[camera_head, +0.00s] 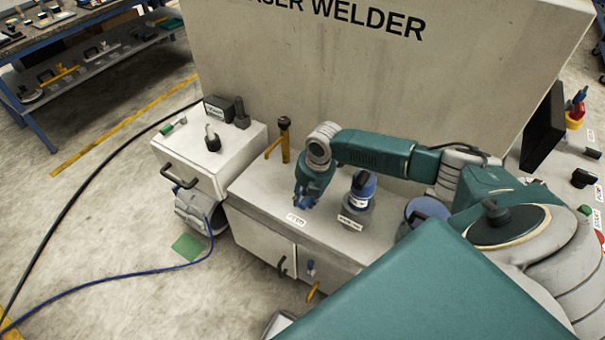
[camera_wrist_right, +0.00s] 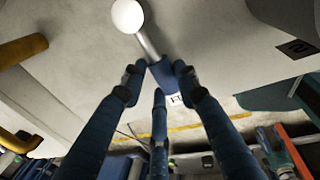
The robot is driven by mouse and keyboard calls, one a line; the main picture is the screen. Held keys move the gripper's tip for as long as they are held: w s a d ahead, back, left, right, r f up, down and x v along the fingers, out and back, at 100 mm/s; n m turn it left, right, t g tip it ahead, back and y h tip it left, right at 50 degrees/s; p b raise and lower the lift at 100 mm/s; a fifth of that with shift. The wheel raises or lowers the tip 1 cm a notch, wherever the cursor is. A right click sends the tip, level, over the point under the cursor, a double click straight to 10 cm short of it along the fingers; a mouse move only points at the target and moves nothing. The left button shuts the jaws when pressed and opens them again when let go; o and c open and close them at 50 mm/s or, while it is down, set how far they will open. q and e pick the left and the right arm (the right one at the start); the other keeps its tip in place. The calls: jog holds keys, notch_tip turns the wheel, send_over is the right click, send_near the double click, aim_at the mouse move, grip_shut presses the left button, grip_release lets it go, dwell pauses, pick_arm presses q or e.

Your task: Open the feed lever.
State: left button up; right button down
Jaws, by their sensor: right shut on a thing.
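The feed lever shows in the right wrist view as a metal rod (camera_wrist_right: 147,44) with a white ball knob (camera_wrist_right: 127,15) and a blue lower part (camera_wrist_right: 164,75). My right gripper (camera_wrist_right: 157,75) is shut with its fingers around the blue lower part. The ball sticks out past the fingertips. In the head view my right gripper (camera_head: 306,196) points down at the cabinet top, just behind a label reading FEED (camera_head: 296,219). It hides the lever in that view. My left gripper is not in view.
A blue-topped knob (camera_head: 363,185) stands close to the right of my gripper. A yellow lever with a black knob (camera_head: 283,140) stands behind it to the left. The tall welder panel (camera_head: 300,70) rises behind. A grey box (camera_head: 225,165) with a handle is to the left.

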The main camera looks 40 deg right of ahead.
jog(key=shift+s, duration=0.2)
dwell(0.3)
jog(key=c, duration=1.3)
grip_release()
jog(key=shift+r, duration=0.15)
jog(key=shift+d+r, duration=0.1)
jog(key=shift+r, duration=0.2)
jog(key=r, duration=0.3)
jog(key=s+r, duration=0.1)
jog(key=r, duration=0.3)
jog(key=s+r, duration=0.1)
jog(key=r, duration=0.3)
jog(key=shift+s+d, duration=0.1)
jog(key=shift+d, duration=0.25)
